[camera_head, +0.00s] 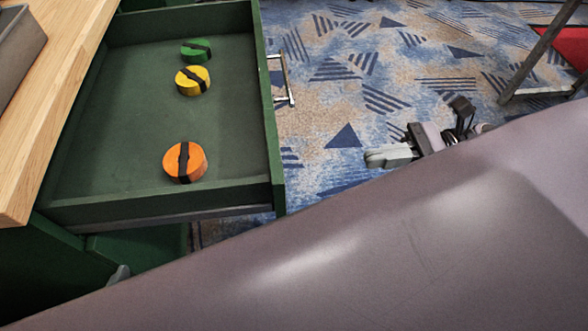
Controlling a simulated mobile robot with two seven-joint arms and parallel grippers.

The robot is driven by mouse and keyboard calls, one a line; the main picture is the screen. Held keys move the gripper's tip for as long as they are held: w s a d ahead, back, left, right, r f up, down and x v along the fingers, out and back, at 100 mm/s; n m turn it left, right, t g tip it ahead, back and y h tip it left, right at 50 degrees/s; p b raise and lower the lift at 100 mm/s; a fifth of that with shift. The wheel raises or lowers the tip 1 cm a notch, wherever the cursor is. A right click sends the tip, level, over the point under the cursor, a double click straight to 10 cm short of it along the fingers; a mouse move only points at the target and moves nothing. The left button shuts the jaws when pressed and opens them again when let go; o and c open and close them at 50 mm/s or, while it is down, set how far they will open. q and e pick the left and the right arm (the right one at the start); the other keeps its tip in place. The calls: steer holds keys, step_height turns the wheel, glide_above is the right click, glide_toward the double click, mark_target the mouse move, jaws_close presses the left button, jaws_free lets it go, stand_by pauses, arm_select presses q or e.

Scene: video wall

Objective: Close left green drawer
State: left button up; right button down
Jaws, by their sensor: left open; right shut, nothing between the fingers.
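The green drawer (230,190) is pulled out from the cabinet at the left, with its metal handle (289,82) on its right-hand front. Inside lie a green disc (187,54), a yellow disc (179,84) and an orange disc (168,163), each with a black band. My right gripper (372,158) is shut and empty over the carpet, right of the drawer front and apart from it. A small grey tip, seemingly of my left gripper (119,275), shows below the drawer's near side; the rest is hidden. It is open.
A large mauve-grey link of mine covers the lower right and hides what is below. A wooden top (55,90) with a grey box (14,50) lies left of the drawer. Patterned carpet (350,100) is clear beyond the handle; a metal leg (533,60) stands at the upper right.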

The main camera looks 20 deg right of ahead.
steer(key=x, duration=1.3)
steer(key=shift+a, duration=0.15)
steer(key=shift+a, duration=0.1)
